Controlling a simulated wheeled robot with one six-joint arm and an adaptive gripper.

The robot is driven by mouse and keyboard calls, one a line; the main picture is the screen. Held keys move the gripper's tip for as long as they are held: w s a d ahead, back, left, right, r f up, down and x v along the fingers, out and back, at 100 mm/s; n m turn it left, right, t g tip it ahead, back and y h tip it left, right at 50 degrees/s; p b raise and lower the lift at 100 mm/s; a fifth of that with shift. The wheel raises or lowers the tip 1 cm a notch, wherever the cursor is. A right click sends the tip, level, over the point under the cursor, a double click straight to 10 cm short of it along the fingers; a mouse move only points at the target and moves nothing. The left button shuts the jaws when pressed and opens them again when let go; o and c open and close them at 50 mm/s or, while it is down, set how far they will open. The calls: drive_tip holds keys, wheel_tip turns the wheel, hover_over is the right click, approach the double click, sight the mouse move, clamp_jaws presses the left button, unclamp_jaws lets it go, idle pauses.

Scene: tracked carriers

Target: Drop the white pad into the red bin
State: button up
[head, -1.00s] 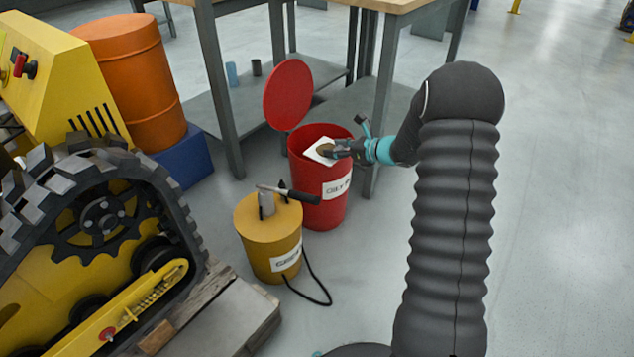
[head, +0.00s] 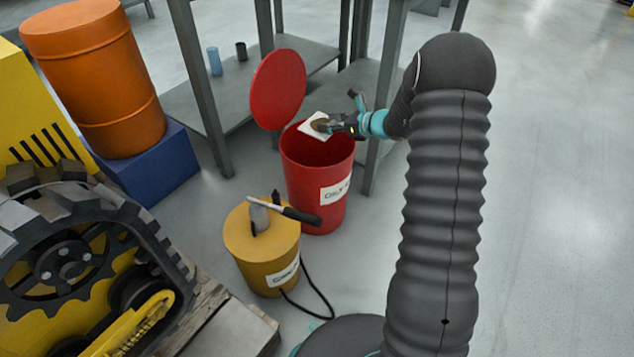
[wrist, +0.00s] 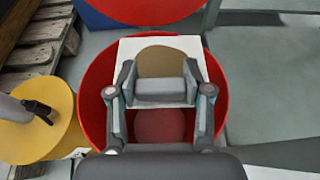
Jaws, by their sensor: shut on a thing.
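The white pad (head: 312,126) is a flat square with a brown round stain. My gripper (head: 326,125) is shut on it and holds it tilted, over the far part of the red bin's mouth in the head view. In the wrist view the pad (wrist: 135,50) lies beyond the fingers of my gripper (wrist: 162,88), with the bin's opening below. The red bin (head: 312,195) stands on the floor with its round red lid (head: 277,90) raised at the back. In the wrist view the bin's rim (wrist: 88,85) shows around the gripper, and its inside is partly hidden.
A yellow can (head: 262,250) with a pump handle and black hose stands in front of the bin. A grey workbench (head: 205,95) is behind. An orange drum (head: 100,80) on a blue block and a tracked machine (head: 75,265) are at left. The right floor is clear.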

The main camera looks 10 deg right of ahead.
drive_tip(key=shift+a+f+b, duration=0.1)
drive_tip(key=shift+f+b, duration=0.95)
drive_tip(key=shift+f, duration=1.2)
drive_tip(key=o, duration=1.2)
drive_tip(key=v, duration=1.2)
